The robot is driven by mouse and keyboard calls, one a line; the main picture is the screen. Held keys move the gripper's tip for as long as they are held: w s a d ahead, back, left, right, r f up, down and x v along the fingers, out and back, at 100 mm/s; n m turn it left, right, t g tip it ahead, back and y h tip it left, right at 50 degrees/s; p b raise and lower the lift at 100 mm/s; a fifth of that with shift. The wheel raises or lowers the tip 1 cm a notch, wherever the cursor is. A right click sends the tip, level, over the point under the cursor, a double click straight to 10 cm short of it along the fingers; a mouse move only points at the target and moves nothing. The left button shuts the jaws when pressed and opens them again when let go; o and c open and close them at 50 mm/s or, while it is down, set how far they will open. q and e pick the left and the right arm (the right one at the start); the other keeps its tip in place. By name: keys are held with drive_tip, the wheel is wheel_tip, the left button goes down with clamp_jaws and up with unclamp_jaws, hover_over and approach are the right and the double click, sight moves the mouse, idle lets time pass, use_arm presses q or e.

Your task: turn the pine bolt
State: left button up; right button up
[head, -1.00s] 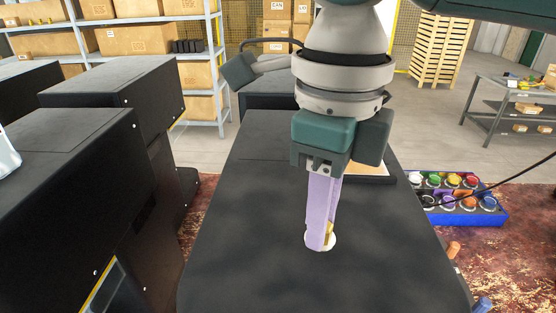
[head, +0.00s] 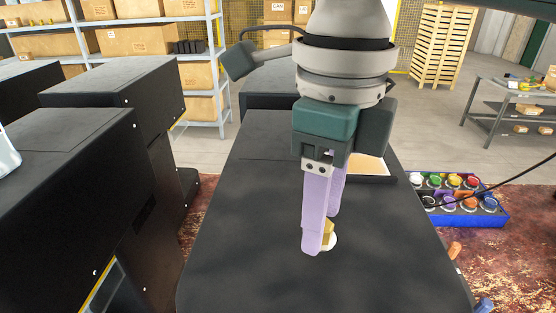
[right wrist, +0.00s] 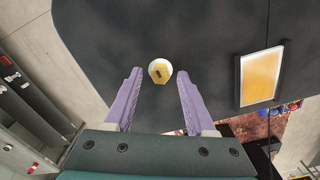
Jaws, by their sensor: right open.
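The pine bolt (head: 327,236) is a small yellow piece on a round white base on the black machine top (head: 255,225). In the head view the near finger partly hides it. In the right wrist view the bolt (right wrist: 160,72) shows whole, with a dark slot-like mark on its top. My right gripper (head: 323,232) points down with its lilac fingers open. In the right wrist view the bolt is between the fingertips of the right gripper (right wrist: 159,76), with a gap on each side. My left gripper is not in view.
A framed yellowish panel (head: 368,166) lies on the machine top behind the gripper; it also shows in the wrist view (right wrist: 260,77). A blue crate of coloured pots (head: 480,217) stands at right. Black cabinets (head: 70,190) stand at left. The machine top around the bolt is clear.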

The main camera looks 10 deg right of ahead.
wheel_tip(320, 180, up, 9)
drive_tip(key=b, duration=0.3)
drive_tip(key=shift+r+b, duration=0.15)
drive_tip(key=shift+b, duration=0.25)
